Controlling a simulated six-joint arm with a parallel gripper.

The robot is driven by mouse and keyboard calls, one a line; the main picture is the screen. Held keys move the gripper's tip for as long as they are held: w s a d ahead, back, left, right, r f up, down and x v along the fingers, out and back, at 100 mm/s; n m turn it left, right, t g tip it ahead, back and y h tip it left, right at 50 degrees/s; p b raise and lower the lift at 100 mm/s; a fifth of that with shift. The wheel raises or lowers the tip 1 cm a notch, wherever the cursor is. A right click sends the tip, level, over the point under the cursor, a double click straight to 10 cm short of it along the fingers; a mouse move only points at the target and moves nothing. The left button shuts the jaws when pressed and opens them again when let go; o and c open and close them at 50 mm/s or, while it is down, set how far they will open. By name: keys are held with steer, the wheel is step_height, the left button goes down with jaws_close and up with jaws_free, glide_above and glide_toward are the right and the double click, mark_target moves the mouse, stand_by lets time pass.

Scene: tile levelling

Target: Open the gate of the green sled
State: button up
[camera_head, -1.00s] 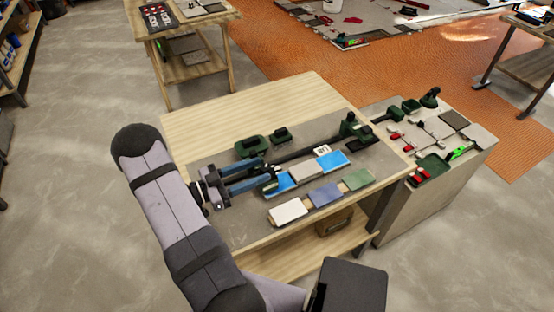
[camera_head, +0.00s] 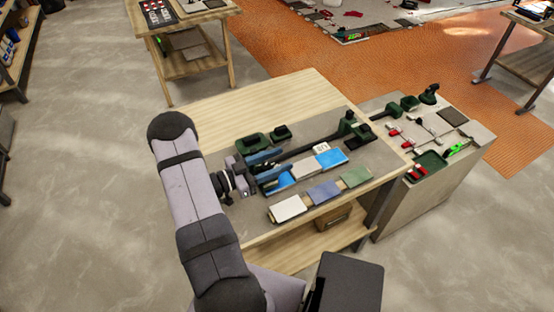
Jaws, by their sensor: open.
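My gripper (camera_head: 276,163) is over the left part of the grey work mat, its two blue fingers apart and pointing right. A dark rail (camera_head: 308,147) runs from near the fingertips toward the upper right. A green block (camera_head: 347,121) stands at the rail's far right end. A larger green body with a dark top (camera_head: 251,142) and a smaller one (camera_head: 281,131) lie behind the gripper. I cannot tell which green part is the sled; its gate is not discernible. Whether anything sits between the fingers is too small to tell.
White (camera_head: 287,208), slate-blue (camera_head: 323,191) and green (camera_head: 356,176) tiles lie nearer the front edge. A side cabinet (camera_head: 440,180) holds small tools. The table's back left (camera_head: 220,118) is bare.

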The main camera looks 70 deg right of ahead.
steer(key=c, duration=1)
steer(key=shift+c, duration=0.2)
